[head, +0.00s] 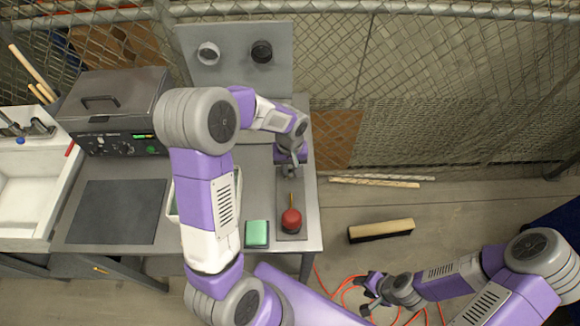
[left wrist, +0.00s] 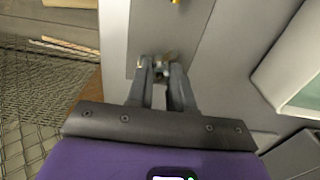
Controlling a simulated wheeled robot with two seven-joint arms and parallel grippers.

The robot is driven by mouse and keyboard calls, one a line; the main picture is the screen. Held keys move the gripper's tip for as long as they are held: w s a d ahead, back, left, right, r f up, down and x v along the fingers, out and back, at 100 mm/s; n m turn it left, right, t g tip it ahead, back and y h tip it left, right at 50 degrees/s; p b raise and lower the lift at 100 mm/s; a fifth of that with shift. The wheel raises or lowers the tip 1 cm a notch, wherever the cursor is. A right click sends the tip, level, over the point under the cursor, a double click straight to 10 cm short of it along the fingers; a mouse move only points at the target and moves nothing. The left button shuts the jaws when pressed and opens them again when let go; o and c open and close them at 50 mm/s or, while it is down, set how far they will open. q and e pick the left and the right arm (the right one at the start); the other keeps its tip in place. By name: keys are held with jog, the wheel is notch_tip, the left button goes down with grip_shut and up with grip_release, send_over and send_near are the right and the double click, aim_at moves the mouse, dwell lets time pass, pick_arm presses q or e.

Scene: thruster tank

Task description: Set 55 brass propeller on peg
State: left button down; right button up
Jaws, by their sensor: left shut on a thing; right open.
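My left gripper (head: 290,172) is over the right part of the workbench, above a dark grey strip. In the left wrist view, its fingers (left wrist: 162,72) are shut on a small, partly hidden thing (left wrist: 166,58) with pale and brassy parts, perhaps the brass propeller; its shape and any marking are too small to read. My right gripper (head: 370,291) is open and empty, low at the right, off the bench.
A red bulb with a brass spout (head: 291,220) stands on the strip's near end, beside a green block (head: 257,233). A grey machine (head: 115,110), a dark mat (head: 118,211) and a white sink (head: 27,190) are left. A brush (head: 381,230) lies on the floor.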

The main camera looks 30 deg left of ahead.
pick_arm(q)
jog(key=shift+f, duration=0.35)
jog(key=c, duration=0.9)
grip_release()
jog(key=shift+r, duration=0.1)
jog(key=shift+r+p, duration=2.75)
jog(key=shift+r, duration=1.2)
